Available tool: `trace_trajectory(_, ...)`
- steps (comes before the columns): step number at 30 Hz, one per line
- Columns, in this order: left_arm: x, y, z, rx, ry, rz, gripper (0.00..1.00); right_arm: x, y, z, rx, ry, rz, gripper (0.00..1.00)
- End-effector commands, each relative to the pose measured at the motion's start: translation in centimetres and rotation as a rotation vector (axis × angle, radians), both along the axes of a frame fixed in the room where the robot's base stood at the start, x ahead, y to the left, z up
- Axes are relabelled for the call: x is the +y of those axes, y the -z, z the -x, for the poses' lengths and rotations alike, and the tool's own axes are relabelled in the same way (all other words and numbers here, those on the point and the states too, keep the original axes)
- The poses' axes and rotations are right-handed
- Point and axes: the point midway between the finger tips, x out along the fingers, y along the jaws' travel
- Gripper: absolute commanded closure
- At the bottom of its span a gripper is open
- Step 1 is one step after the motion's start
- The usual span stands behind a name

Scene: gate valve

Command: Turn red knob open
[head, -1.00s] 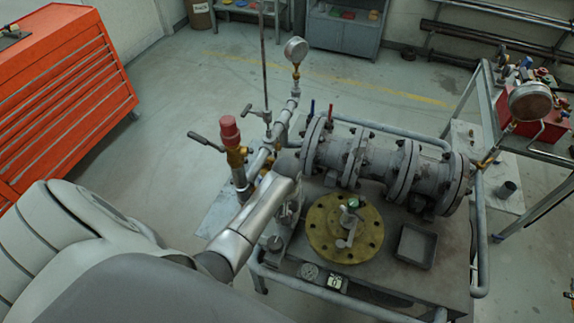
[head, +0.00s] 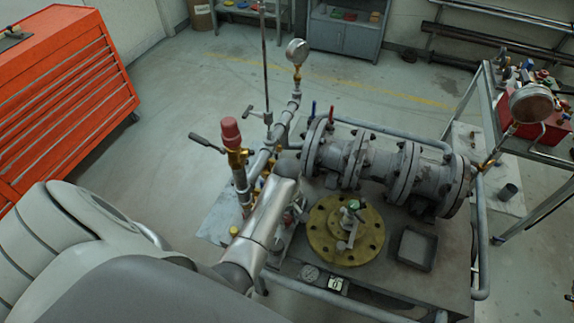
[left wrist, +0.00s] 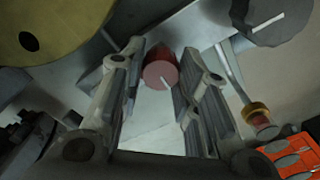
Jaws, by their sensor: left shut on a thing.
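The red knob (left wrist: 158,66) is round with a short white mark on its face. In the left wrist view it sits between the two fingers of my left gripper (left wrist: 160,88), which is shut on it. In the head view the left gripper (head: 291,208) is by the left side of the yellow flange, mostly behind my own silver wrist. I cannot make out the knob clearly there. My right gripper is in neither view.
The yellow bolted flange (head: 323,238) lies on the bench just right of the gripper. A grey flanged pipe (head: 380,160) runs behind it. A red-capped valve (head: 231,132) with a lever stands to the left. An open grey tray (head: 416,250) is farther right.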

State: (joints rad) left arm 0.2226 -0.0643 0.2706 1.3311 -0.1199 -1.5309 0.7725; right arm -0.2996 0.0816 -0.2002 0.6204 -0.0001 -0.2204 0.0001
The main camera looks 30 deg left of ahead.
Motion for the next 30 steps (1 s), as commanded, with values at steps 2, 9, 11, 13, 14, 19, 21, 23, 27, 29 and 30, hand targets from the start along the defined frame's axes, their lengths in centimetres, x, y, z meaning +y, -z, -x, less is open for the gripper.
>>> trace_trajectory(2,0.00,-0.05,-0.06,-0.001,-0.010,0.000,0.94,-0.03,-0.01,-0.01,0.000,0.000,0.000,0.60)
trace_trajectory(9,0.02,-0.06,-0.07,-0.001,-0.020,0.000,0.94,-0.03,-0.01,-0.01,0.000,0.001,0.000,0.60)
trace_trajectory(11,0.02,-0.06,-0.07,-0.001,-0.019,0.000,0.94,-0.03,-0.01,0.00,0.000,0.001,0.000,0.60)
trace_trajectory(13,0.02,-0.06,-0.07,-0.002,-0.019,0.000,0.94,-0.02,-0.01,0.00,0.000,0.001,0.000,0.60)
trace_trajectory(14,0.02,-0.06,-0.07,-0.002,-0.019,0.000,0.94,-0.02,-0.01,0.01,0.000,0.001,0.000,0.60)
trace_trajectory(19,0.02,-0.06,-0.07,-0.002,-0.018,0.000,0.55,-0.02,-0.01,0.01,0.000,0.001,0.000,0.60)
trace_trajectory(21,0.01,-0.05,-0.06,-0.001,-0.018,0.000,0.49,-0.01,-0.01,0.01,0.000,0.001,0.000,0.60)
trace_trajectory(23,0.01,-0.04,-0.06,-0.001,-0.018,0.000,0.49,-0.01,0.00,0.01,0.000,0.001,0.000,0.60)
trace_trajectory(27,0.02,-0.02,-0.03,-0.001,-0.017,0.000,0.49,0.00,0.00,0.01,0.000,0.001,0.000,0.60)
trace_trajectory(29,0.01,-0.04,-0.03,-0.001,-0.017,0.000,0.49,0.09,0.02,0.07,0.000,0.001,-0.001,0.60)
trace_trajectory(30,0.02,-0.11,-0.03,-0.001,-0.017,0.000,0.49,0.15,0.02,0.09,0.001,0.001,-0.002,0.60)
